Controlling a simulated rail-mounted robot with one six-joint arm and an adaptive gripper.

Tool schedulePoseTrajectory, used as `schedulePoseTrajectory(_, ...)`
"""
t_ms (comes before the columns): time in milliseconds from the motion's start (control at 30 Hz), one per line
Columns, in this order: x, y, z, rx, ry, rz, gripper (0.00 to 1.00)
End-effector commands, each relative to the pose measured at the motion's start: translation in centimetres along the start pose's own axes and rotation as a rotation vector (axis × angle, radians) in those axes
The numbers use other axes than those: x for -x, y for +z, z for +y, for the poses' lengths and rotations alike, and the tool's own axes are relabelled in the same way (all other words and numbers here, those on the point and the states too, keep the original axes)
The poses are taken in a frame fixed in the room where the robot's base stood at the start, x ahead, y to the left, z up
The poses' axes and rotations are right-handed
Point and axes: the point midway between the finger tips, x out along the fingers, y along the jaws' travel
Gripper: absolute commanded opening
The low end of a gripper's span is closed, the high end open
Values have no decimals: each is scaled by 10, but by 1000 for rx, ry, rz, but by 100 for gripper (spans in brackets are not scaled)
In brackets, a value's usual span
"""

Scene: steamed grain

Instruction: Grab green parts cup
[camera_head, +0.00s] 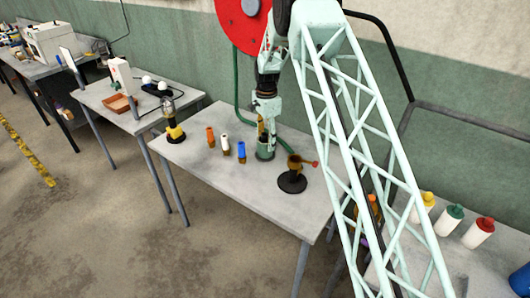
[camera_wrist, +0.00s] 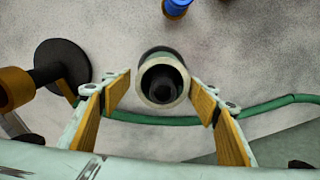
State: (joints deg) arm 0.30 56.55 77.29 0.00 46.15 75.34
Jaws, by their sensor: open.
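The green parts cup (camera_head: 265,149) stands upright on the grey table, beneath my gripper (camera_head: 263,125) in the head view. In the wrist view, the cup (camera_wrist: 163,80) is seen from above as a round pale rim with a dark inside and a strip of green wall. My gripper (camera_wrist: 162,97) is open, with one wood-coloured finger on each side of the cup's rim. A gap shows between each finger and the rim. The fingers' exact height against the cup is hard to tell.
Orange (camera_head: 210,137), white (camera_head: 225,145) and blue (camera_head: 241,152) small bottles stand left of the cup. A brown pot on a black round stand (camera_head: 292,182) is to its right. A green hose (camera_wrist: 280,104) runs behind the cup. The table's front middle is clear.

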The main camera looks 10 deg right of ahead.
Motion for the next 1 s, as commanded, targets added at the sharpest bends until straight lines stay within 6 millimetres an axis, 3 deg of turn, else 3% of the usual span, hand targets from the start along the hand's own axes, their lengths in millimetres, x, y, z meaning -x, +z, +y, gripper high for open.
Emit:
schedulePoseTrajectory(533, -47, 4, -2, 0, 2, 0, 55)
schedulePoseTrajectory(1000, -51, 4, -3, 0, 0, 0, 55)
